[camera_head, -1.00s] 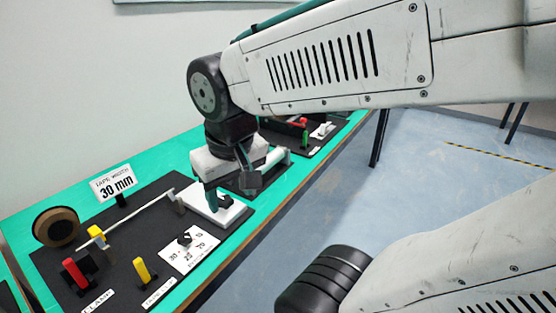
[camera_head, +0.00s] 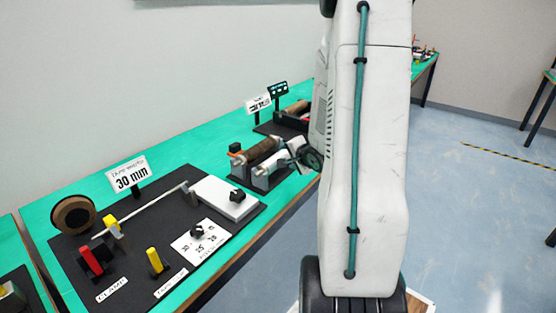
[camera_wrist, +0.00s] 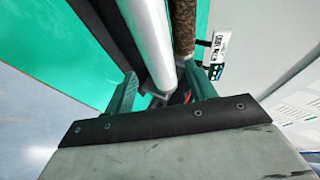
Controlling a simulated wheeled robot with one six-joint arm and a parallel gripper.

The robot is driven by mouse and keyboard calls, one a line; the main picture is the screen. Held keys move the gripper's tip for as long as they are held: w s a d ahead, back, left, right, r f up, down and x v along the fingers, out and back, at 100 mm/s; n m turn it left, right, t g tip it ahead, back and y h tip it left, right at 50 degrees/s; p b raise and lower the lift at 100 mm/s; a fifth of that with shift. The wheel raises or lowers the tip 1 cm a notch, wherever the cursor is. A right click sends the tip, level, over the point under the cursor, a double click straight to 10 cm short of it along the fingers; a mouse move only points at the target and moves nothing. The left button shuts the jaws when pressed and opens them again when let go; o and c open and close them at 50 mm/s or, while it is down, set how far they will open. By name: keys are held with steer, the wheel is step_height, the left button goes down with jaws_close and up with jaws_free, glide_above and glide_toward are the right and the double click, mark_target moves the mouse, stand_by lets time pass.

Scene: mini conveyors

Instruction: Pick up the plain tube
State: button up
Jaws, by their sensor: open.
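A plain whitish tube (camera_head: 270,167) lies on a black stand in the middle of the bench, in front of a brown mottled tube (camera_head: 258,151). In the wrist view the plain tube (camera_wrist: 148,38) runs from the top edge down between the fingers of my gripper (camera_wrist: 161,92). The gripper is open, with a green finger on either side of the plain tube. The brown tube (camera_wrist: 184,26) is just beyond the right finger. I cannot tell whether the fingers touch either tube. In the head view my arm hides most of the gripper.
Nearer on the green bench (camera_head: 190,157) is a black board (camera_head: 140,225) with a tape roll (camera_head: 74,216), red and yellow levers, a white block (camera_head: 224,198) and a "30 mm" sign (camera_head: 128,175). Another black station (camera_head: 272,128) stands further back.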

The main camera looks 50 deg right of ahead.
steer(key=x, duration=0.7)
steer(key=shift+w+f, duration=0.15)
steer(key=shift+f, duration=0.15)
steer(key=c, duration=1)
steer(key=shift+r, duration=0.1)
